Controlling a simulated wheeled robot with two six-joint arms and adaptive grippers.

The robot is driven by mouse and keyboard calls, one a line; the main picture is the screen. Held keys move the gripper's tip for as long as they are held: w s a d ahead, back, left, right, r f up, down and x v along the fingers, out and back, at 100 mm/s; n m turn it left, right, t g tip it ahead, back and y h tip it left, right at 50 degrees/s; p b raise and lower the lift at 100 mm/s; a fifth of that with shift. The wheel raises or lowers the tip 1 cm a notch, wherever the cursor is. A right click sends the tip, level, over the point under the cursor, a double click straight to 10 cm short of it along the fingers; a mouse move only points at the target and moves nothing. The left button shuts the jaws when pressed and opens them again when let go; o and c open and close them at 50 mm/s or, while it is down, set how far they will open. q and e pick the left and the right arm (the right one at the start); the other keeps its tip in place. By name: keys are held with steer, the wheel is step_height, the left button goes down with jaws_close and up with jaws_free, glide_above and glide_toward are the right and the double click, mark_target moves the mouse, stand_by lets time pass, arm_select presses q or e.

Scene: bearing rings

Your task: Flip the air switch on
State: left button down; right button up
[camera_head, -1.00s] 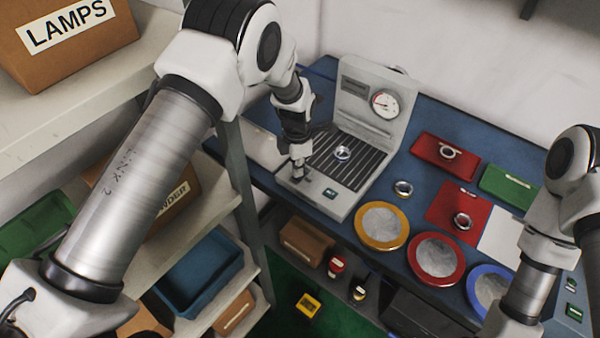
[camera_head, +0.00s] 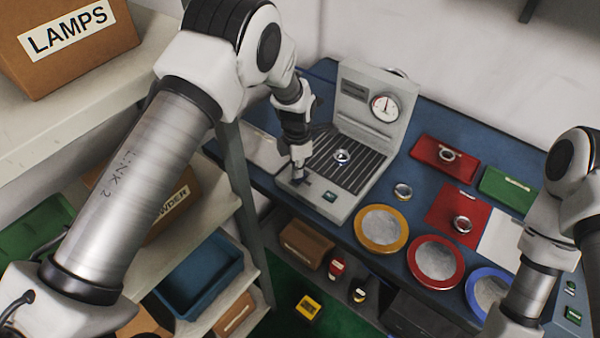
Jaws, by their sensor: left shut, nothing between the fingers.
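The grey machine (camera_head: 335,206) stands at the left end of the blue bench, with a slatted bed and an upright back panel. A small dark switch (camera_head: 307,181) is on its front ledge, partly hidden by my gripper. My left gripper (camera_head: 298,176) is shut and empty, pointing down at the ledge with its tips beside the switch. I cannot tell whether they touch it or which way the switch is set. A metal ring (camera_head: 342,156) lies on the slatted bed. My right gripper is out of view.
A round gauge (camera_head: 384,107) is on the back panel. Yellow (camera_head: 404,236), red (camera_head: 460,264) and blue-rimmed round dishes line the bench's front edge. Red and green trays stand farther right. Shelves with boxes stand at the left.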

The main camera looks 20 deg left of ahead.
mark_target(298, 179)
arm_select(q)
step_height(298, 179, up, 3)
steer(key=shift+s+r+p, duration=0.1)
steer(key=shift+r+p, duration=0.05)
steer(key=shift+p, duration=0.65)
steer(key=shift+r+p, duration=0.75)
steer(key=shift+r, duration=0.35)
steer(key=shift+f, duration=0.1)
